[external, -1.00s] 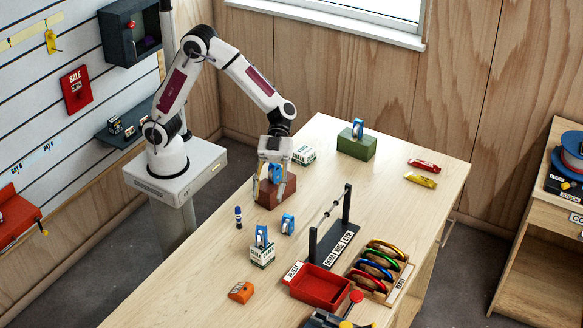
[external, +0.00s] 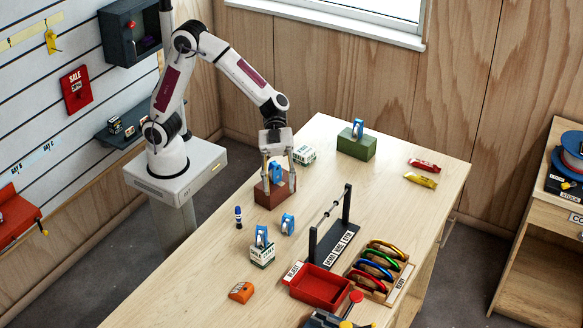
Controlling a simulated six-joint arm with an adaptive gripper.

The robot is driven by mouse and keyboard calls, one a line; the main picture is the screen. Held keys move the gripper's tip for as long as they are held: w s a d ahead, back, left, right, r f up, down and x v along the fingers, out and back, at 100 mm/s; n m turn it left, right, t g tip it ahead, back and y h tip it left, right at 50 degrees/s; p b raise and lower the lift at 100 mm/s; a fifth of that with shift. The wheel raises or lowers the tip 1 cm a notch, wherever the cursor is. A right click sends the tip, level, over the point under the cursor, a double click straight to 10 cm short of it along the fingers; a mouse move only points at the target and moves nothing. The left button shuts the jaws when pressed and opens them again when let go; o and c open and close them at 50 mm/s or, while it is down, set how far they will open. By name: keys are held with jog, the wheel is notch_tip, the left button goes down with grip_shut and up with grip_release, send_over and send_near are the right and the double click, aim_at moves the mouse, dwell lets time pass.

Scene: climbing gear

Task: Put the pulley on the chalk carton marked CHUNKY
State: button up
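Several blue pulleys are in view. One pulley (external: 276,174) is at the red-brown block (external: 270,197), between the fingers of my gripper (external: 278,179). The fingers are spread, with a gap to the pulley on each side as far as I can see. Another pulley (external: 287,224) stands on the bare table. A third pulley (external: 261,237) sits on the near white-and-green carton (external: 262,256). One more pulley (external: 358,128) sits on the green block (external: 356,147). A second white-and-green carton (external: 304,155) stands behind my gripper with its top bare. The carton lettering is too small to read.
A black stand with a bar (external: 332,228) rises mid-table. A blue-and-white bottle (external: 238,217) and an orange item (external: 241,292) stand left. The right rear table is mostly clear.

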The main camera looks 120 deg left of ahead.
jog(key=w+a+r+n+t+y, duration=0.1)
jog(key=a+r+n+t+y, duration=0.5)
jog(key=a+r, duration=0.3)
jog(key=s+a+n+g+y, duration=0.2)
jog(key=s+a+n+y, duration=0.3)
jog(key=s+a+y, duration=0.5)
jog(key=s+d+f+g+h, duration=0.1)
jog(key=s+d+f+g, duration=0.1)
jog(key=s, duration=0.6)
jog(key=s+d+f+n+g+h, duration=0.1)
jog(key=s+d+f+g+h, duration=0.1)
jog(key=s, duration=0.6)
jog(key=s+d+f+g+h, duration=0.1)
jog(key=s+d+f+g, duration=0.1)
jog(key=s+f, duration=0.4)
jog(key=s+d, duration=0.1)
jog(key=s, duration=0.2)
jog(key=shift+d+n+h, duration=0.3)
jog(key=shift+h, duration=0.1)
